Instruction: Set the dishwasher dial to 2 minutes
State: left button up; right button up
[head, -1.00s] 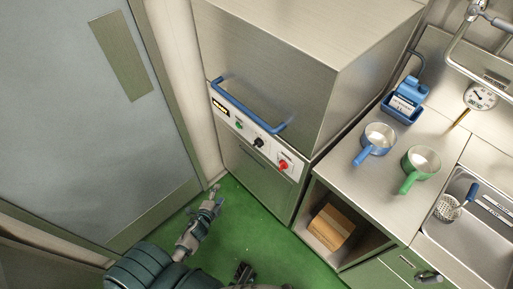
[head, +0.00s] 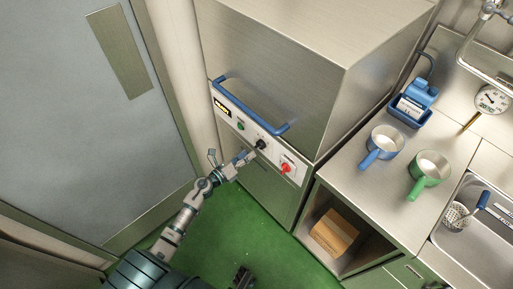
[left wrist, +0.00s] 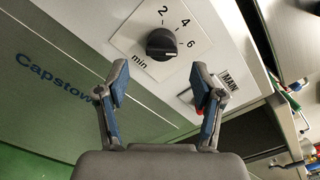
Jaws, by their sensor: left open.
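The dishwasher (head: 285,60) is a steel box with a blue bar handle and a white control strip. Its black dial (head: 260,144) sits on the strip between a green button and a red switch. In the left wrist view the dial (left wrist: 161,44) has marks 2, 4, 6 and the word min around it. My left gripper (head: 246,157) is open just in front of the dial. In the left wrist view its fingertips (left wrist: 162,84) are spread, with the dial ahead between them, not gripped.
The red switch (head: 286,168) lies right of the dial, and the blue handle (head: 250,108) runs above the strip. A counter on the right bears a blue pan (head: 385,139) and a green pan (head: 431,166). A cardboard box (head: 334,232) sits on the shelf below.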

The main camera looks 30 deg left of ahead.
aim_at(257, 146)
pick_arm(q)
jog(key=x, duration=0.5)
jog(key=shift+w+d, duration=0.15)
jog(key=shift+w, duration=0.15)
pick_arm(e)
jog(key=shift+r, duration=0.3)
pick_arm(q)
jog(key=c, duration=1.1)
pick_arm(e)
jog(key=shift+s, duration=0.1)
